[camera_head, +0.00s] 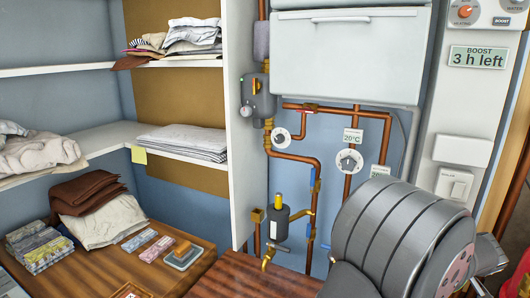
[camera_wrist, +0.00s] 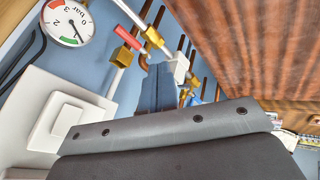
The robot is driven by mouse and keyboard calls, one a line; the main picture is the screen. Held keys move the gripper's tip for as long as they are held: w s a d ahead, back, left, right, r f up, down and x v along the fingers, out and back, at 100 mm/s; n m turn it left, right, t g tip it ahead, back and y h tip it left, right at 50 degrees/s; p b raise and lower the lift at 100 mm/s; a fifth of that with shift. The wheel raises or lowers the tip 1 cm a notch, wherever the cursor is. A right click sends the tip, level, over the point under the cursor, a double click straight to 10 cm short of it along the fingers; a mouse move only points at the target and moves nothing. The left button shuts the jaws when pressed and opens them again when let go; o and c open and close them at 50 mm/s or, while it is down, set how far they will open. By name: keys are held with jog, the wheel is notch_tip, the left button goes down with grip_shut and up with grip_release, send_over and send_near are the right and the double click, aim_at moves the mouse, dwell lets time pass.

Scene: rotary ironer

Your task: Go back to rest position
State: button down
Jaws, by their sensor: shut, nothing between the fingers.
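In the wrist view, a dark grey rounded body with a riveted lighter strip fills the bottom. A narrow dark blue-grey piece, which looks like my shut gripper (camera_wrist: 158,72), stands up from behind it at the middle. Nothing shows between the fingers. The fingertips point at the blue wall with its pipes and valves, apart from them as far as I can tell. I cannot make out my gripper in the head view. A large grey ribbed, rounded body (camera_head: 400,235) stands at the lower right there and hides what is behind it.
Copper pipes (camera_head: 318,210) and a valve with a yellow top (camera_head: 279,217) are on the wall. A pressure gauge (camera_wrist: 68,22) and a white switch (camera_wrist: 62,115) show in the wrist view. Shelves with folded cloth (camera_head: 183,141) stand left, above a wooden table (camera_head: 205,262) with cloths and small packs.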

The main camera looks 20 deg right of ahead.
jog(key=w+f+m+g+h, duration=0.4)
jog(key=w+f+m, duration=0.3)
jog(key=m, duration=0.4)
jog(key=shift+w+a+m+g, duration=0.25)
jog(key=shift+w+m+g, duration=0.05)
jog(key=shift+g, duration=0.2)
dwell(1.6)
